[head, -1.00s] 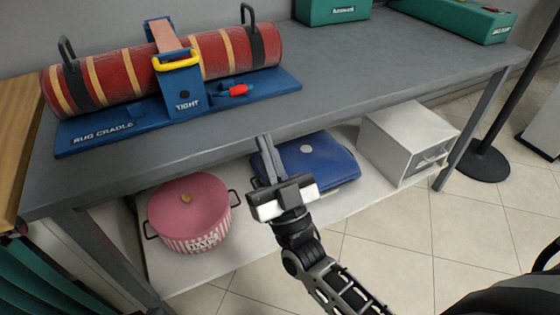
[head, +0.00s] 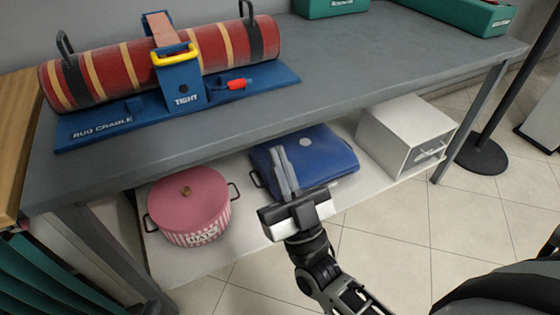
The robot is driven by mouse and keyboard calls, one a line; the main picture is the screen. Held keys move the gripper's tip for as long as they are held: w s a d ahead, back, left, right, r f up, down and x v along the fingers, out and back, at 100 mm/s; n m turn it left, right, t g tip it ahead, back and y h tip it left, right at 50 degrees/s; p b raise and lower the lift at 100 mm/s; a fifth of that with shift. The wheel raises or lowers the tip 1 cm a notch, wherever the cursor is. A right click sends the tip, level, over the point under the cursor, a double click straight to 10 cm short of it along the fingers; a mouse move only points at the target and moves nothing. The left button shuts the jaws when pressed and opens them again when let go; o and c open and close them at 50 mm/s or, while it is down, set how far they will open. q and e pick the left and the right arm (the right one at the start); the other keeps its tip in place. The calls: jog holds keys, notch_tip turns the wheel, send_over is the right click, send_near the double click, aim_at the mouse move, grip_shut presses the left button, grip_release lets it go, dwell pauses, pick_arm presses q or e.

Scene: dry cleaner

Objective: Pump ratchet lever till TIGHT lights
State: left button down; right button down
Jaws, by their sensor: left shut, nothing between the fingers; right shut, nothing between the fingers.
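A red rug roll with tan stripes (head: 115,72) lies in the blue rug cradle (head: 85,135) on the table. A brownish strap (head: 160,29) passes over it to a blue ratchet block (head: 180,82) marked TIGHT. The block has a yellow handle (head: 175,56) at its top. The small round spot (head: 184,88) above the word TIGHT looks dark. A red-gripped piece (head: 238,84) lies on the cradle base right of the block. My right gripper (head: 280,155) is shut and empty, in front of the table and well below the cradle. My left gripper is not seen.
The grey tabletop (head: 370,70) is clear right of the cradle. Green cases (head: 465,14) stand at the back. The lower shelf holds a pink pot (head: 190,195), a blue case (head: 325,165) and a white drawer box (head: 405,125). A dark pole (head: 520,80) stands at right.

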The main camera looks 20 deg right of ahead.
jog(key=s+a+f+n+g+y, duration=0.1)
jog(key=s+a+f+g, duration=0.1)
jog(key=f+g, duration=0.6)
jog(key=s+a+f+n+g+y, duration=0.1)
jog(key=s+f+g, duration=0.3)
jog(key=f+g, duration=0.4)
jog(key=shift+s+a+f+g+y, duration=0.3)
jog(key=shift+a+f+y, duration=0.4)
jog(key=shift+f, duration=0.25)
